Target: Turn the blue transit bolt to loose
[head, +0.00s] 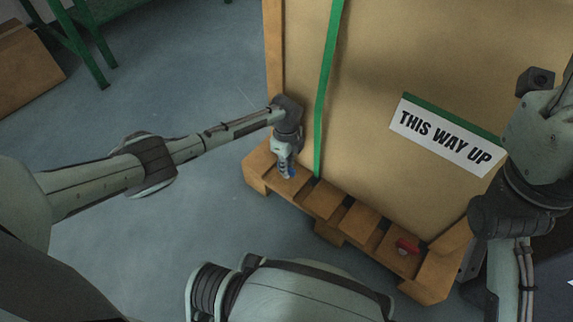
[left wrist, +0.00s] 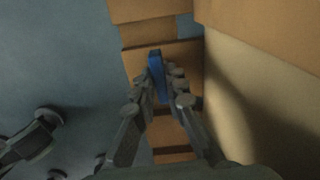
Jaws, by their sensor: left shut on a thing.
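The blue transit bolt (head: 292,172) sits on the left end of the wooden pallet (head: 323,202), mostly hidden by my left gripper (head: 286,170) in the head view. In the left wrist view the blue bolt (left wrist: 155,74) shows as an upright blue piece between the fingertips of my left gripper (left wrist: 160,78). The fingers are closed on it from both sides. The right arm shows at the right edge of the head view, but its fingers are not in sight.
A large crate (head: 400,60) with a green strap (head: 325,90) and a "THIS WAY UP" label (head: 444,136) stands on the pallet. Clear floor (head: 190,90) lies to the left. A cardboard box (head: 25,65) is far left.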

